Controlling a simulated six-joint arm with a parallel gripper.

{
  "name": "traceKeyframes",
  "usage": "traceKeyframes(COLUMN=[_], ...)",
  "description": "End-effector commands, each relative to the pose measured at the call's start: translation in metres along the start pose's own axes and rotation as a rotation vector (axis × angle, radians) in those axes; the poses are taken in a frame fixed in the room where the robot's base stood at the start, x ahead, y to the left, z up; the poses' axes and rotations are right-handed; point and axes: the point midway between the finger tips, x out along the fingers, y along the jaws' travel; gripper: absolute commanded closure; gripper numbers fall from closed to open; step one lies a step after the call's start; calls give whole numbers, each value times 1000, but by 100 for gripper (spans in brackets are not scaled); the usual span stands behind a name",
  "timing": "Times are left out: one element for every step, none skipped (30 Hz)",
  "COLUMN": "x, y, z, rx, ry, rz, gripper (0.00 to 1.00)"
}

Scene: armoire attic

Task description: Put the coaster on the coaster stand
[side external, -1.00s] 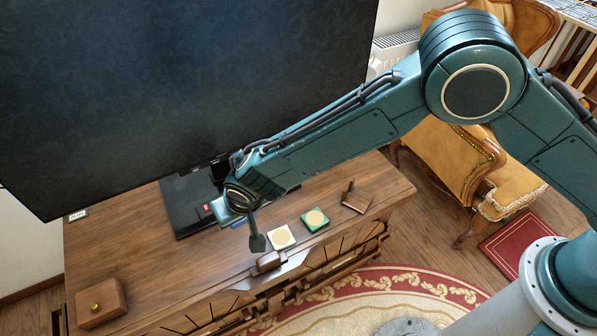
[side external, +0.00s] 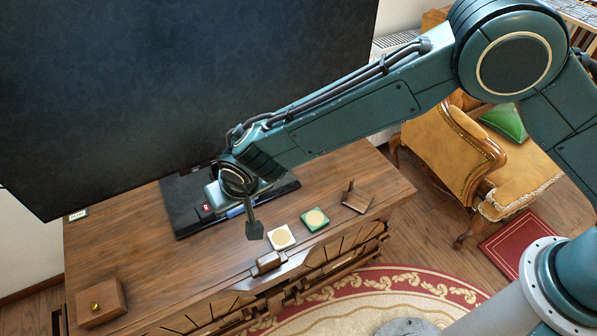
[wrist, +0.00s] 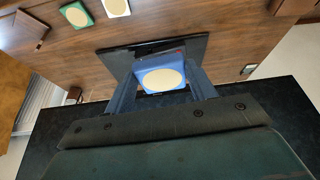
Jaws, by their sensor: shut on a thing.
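My gripper (side external: 240,214) is above the back middle of the wooden top, in front of the big dark screen. In the wrist view its two fingers (wrist: 163,88) are shut on a blue coaster (wrist: 163,77) with a cream round face. The side view shows only a blue sliver of it behind the near finger. A white coaster (side external: 281,237) and a green coaster (side external: 315,219) lie flat on the top. To their right is a small brown wooden holder with an upright post (side external: 357,199), apparently the coaster stand. It also shows in the wrist view (wrist: 29,30).
The dark screen (side external: 190,90) rises close behind my gripper, on a black base (side external: 185,221). A small device with a red display (side external: 206,208) is there. A wooden box with a brass knob (side external: 101,302) stands at front left. The left middle of the top is clear.

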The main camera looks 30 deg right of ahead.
Motion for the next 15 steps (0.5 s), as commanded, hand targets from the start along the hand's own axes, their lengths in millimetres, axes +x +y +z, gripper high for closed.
traceKeyframes(x=[-10, -6, -4, -3, -2, 0, 1, 2, 4, 4, 5, 7, 8, 9, 10], y=[-1, 8, 16, 21, 27, 34, 41, 47, 57, 64, 72, 83, 92, 101, 113], z=[-5, -6, -8, -10, -12, -14, -16, -17, -20, -21, -23, -25, -26, -27, -29], rx=[1, -2, -10, -17, -22, -32, -38, -46, -54, -63, -71, -82, -92, -101, -113], ry=[4, 0, -1, 0, -1, 0, -1, -1, 0, 0, 0, 0, -1, 0, -1], rz=[-3, -1, -4, -7, -9, -13, -16, -19, -23, -27, -30, -34, -39, -42, -48], gripper=[67, 67, 67, 67, 67, 67, 67, 67, 67, 67, 67, 67, 67, 67, 67])
